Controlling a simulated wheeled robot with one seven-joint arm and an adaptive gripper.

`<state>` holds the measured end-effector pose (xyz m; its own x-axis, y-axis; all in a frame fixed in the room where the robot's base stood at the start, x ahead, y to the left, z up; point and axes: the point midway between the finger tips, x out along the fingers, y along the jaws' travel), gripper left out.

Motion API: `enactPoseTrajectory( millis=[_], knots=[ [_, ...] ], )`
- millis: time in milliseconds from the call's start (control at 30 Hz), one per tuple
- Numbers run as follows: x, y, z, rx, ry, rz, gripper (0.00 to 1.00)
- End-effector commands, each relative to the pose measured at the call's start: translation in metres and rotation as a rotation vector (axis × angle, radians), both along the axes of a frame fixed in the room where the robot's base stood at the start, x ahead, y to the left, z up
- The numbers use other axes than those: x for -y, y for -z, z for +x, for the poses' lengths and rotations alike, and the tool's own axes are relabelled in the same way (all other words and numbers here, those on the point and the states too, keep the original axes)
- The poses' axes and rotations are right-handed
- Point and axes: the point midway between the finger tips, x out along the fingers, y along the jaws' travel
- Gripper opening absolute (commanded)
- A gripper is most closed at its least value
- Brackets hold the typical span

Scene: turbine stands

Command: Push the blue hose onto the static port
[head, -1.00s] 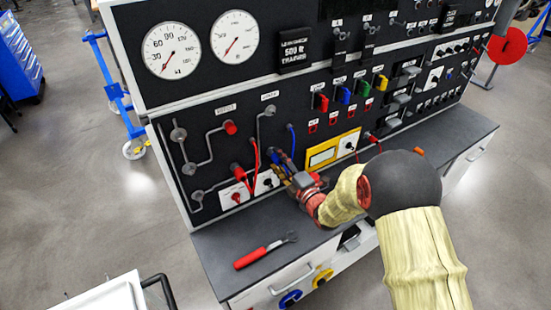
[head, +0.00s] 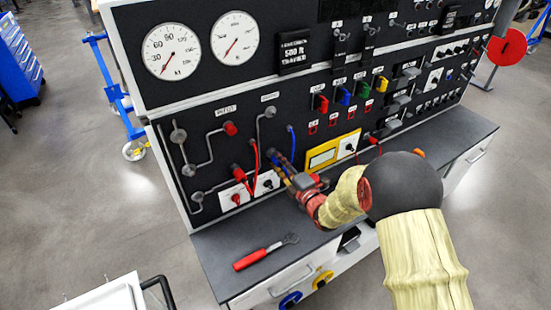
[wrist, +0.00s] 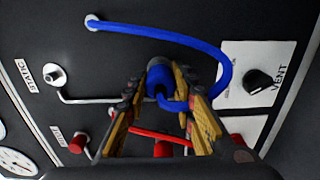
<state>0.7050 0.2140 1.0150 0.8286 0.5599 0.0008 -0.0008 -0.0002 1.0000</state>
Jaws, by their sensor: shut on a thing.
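The blue hose (wrist: 165,37) runs from a white fitting at the top left of the wrist view and loops right and down to my gripper (wrist: 158,95). My gripper's yellow-padded fingers are shut on the hose near its thick blue end (wrist: 160,78), which points toward the panel. The static port (wrist: 55,76) is a bare metal fitting by the STATIC label, left of the hose end and apart from it. In the head view the static port (head: 270,112) is above and left of my gripper (head: 280,166). The hose (head: 291,140) shows there partly, its held end largely hidden.
A red-capped pitot port (wrist: 77,143) and a VENT knob (wrist: 258,80) flank the area. A yellow meter (head: 325,155) stands on the bench to the right. A red-handled wrench (head: 262,255) lies on the bench in front.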

Motion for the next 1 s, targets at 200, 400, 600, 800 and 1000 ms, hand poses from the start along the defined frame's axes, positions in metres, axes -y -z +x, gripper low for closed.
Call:
enactPoseTrajectory(
  millis=[200,400,600,800,1000],
  knots=[
    [0.0001,0.0011,-0.0003,-0.002,0.000,0.000,0.00],
    [0.0001,0.0013,-0.0004,-0.002,0.000,0.000,0.00],
    [0.0004,0.0013,-0.0007,-0.002,0.000,0.000,0.00],
    [0.0024,0.0012,-0.0036,-0.002,0.000,0.000,0.00],
    [0.0049,0.0007,-0.0071,-0.001,0.000,-0.001,0.00]
  ],
)
